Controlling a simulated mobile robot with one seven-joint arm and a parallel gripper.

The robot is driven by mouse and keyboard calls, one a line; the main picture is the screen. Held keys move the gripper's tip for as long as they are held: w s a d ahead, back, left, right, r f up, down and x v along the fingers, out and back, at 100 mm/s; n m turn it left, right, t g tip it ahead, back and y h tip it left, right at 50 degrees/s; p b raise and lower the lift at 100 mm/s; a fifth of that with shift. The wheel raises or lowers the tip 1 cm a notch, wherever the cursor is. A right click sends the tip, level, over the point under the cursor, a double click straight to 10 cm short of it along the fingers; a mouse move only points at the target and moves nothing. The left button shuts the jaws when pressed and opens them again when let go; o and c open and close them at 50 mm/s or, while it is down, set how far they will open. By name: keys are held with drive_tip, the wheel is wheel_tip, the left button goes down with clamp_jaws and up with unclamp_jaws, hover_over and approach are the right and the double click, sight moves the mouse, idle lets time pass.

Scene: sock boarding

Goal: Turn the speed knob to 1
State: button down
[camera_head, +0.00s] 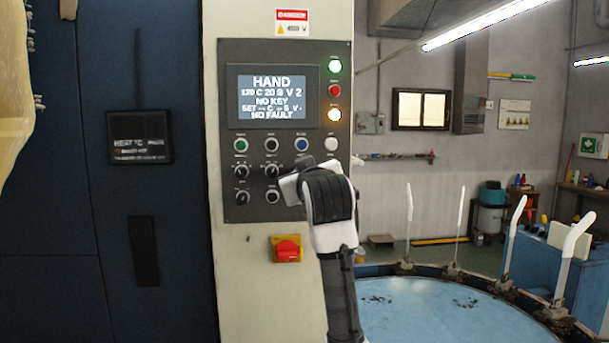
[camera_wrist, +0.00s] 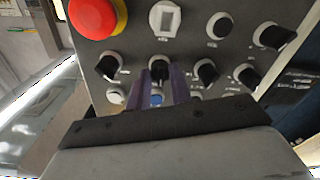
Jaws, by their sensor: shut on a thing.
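The control panel (camera_head: 230,215) faces me, with several black knobs on it. In the wrist view my gripper (camera_wrist: 164,84) has its two purple fingers shut on a black knob (camera_wrist: 158,67), above a blue button in that picture. The knob's label cannot be read, so I cannot confirm from lettering that it is the speed knob. In the head view my gripper (camera_head: 303,168) is against the panel's right part and hides this knob. The display (camera_head: 272,97) reads HAND, 120 C, 20 S, V 2, NO KEY, NO FAULT.
Other knobs (camera_wrist: 205,72) sit close beside the held one. A red and yellow switch (camera_head: 287,249) is below the panel. Green, red and amber lamps (camera_head: 334,90) line its upper right. A round blue table (camera_head: 430,310) with upright white forms stands at the right.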

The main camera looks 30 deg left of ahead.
drive_tip(key=n, duration=0.7)
drive_tip(key=shift+n, duration=0.4)
idle(0.3)
drive_tip(key=c, duration=1.3)
unclamp_jaws()
drive_tip(key=shift+o, duration=0.2)
drive_tip(key=shift+s, duration=0.1)
